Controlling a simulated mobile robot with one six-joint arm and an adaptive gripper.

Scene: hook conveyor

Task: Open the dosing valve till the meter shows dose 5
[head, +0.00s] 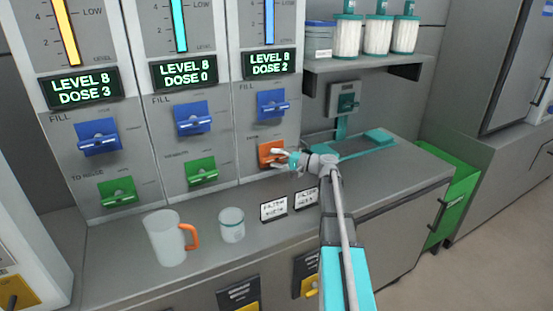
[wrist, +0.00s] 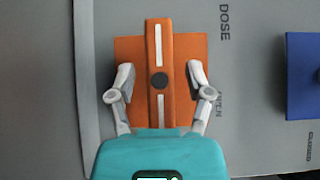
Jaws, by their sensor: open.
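The dosing valve is an orange block (head: 265,150) low on the right-hand dispenser panel. In the wrist view its orange bar handle (wrist: 160,108) has a white stripe and dark centre knob, and stands upright over a square orange plate (wrist: 132,52). My gripper (head: 283,157) is at this valve. In the wrist view my gripper (wrist: 160,68) is open, one finger on each side of the handle, with gaps visible between fingers and bar. "DOSE" is printed beside the plate. The right meter (head: 270,63) reads LEVEL 8, DOSE 2.
A blue fill valve (head: 272,104) sits above the orange one and shows in the wrist view (wrist: 302,75). Two other panels carry blue and green valves. A mug with orange handle (head: 167,239), a small jar (head: 231,225) and two label cards (head: 273,208) stand on the counter.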

